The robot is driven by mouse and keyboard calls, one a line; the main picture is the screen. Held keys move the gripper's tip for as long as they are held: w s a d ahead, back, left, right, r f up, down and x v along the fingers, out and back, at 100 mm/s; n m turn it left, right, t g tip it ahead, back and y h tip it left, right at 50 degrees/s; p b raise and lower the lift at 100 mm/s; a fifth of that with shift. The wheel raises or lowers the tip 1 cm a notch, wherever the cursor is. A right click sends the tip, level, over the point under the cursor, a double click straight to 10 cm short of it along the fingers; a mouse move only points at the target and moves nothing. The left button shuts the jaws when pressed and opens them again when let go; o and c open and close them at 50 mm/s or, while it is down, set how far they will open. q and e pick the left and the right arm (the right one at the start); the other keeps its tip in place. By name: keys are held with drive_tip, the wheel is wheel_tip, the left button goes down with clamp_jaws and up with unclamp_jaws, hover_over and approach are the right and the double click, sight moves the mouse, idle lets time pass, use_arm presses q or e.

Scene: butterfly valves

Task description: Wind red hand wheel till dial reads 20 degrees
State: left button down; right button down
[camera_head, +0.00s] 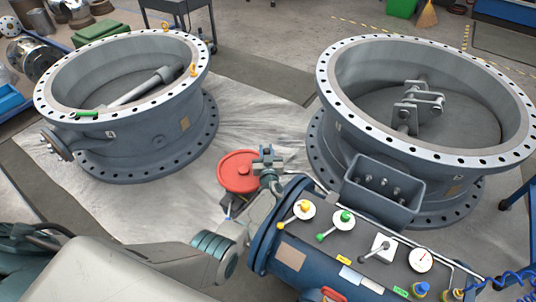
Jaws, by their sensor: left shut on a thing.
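The red hand wheel (236,172) lies near the middle of the view, to the left of the blue actuator body. My left gripper (264,160) is at the right edge of the wheel and is shut on it; the jaws hide that part of the rim. A round white dial (420,260) with a red needle sits at the right end of the control panel; its reading is too small to make out. My right gripper is not in view.
The blue actuator (290,256) carries yellow, green and white levers. Two large grey valve rings, left (150,138) and right (345,118), stand on a pale sheet (260,105). A grey open box (380,203) is fixed to the right ring. The sheet between the rings is clear.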

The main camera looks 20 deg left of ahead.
use_arm(q)
drive_tip(key=shift+w+a+n+g+y, duration=0.2)
drive_tip(key=shift+a+n+g+y, duration=0.15)
drive_tip(key=shift+y, duration=0.25)
drive_tip(key=shift+a, duration=0.1)
drive_tip(key=shift+f, duration=0.1)
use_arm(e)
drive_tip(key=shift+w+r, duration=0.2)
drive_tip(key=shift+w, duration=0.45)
use_arm(q)
drive_tip(key=c, duration=1.3)
unclamp_jaws()
drive_tip(key=shift+s, duration=0.1)
drive_tip(key=shift+o, duration=0.2)
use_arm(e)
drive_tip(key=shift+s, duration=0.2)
